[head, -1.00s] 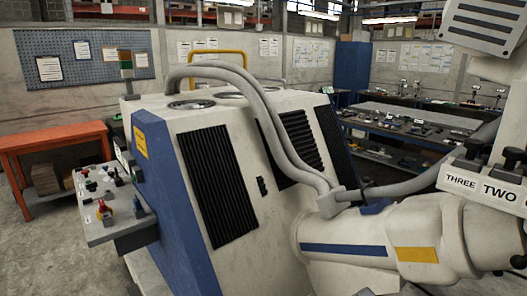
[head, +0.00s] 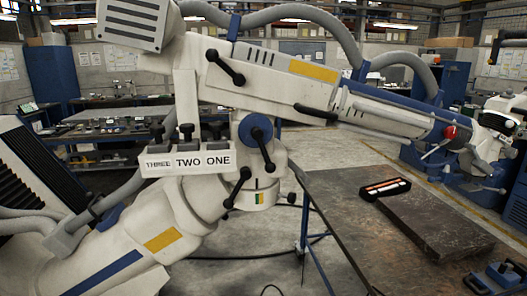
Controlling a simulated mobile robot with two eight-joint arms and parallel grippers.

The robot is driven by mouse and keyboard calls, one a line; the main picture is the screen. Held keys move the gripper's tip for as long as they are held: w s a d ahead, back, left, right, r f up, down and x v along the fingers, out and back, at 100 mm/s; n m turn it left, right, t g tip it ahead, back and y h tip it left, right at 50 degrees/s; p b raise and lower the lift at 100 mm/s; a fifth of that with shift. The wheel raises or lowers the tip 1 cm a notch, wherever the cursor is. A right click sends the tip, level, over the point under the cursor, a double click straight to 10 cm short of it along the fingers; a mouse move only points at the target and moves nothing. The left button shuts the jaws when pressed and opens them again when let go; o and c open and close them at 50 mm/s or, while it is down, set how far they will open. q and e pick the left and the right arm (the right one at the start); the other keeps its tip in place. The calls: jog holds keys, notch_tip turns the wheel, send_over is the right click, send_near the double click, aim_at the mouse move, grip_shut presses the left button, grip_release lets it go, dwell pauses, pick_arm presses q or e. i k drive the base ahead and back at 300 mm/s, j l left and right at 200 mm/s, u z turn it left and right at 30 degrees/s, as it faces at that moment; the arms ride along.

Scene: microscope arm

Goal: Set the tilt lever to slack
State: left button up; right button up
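A large white microscope arm (head: 290,95) spans the head view, rising from the lower left and reaching right. It carries several black-knobbed levers. One lever (head: 226,67) sits on its upper left. A second lever (head: 264,152) points down from a blue round hub (head: 255,133). Neither gripper is in view.
A dark-topped table (head: 350,225) stands at the right, with a black tray (head: 386,188) and a blue device (head: 497,277) on it. A white and blue machine (head: 500,125) is behind. Open floor lies between the arm and the table.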

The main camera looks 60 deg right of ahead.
aim_at(257, 134)
jog(key=z, duration=2)
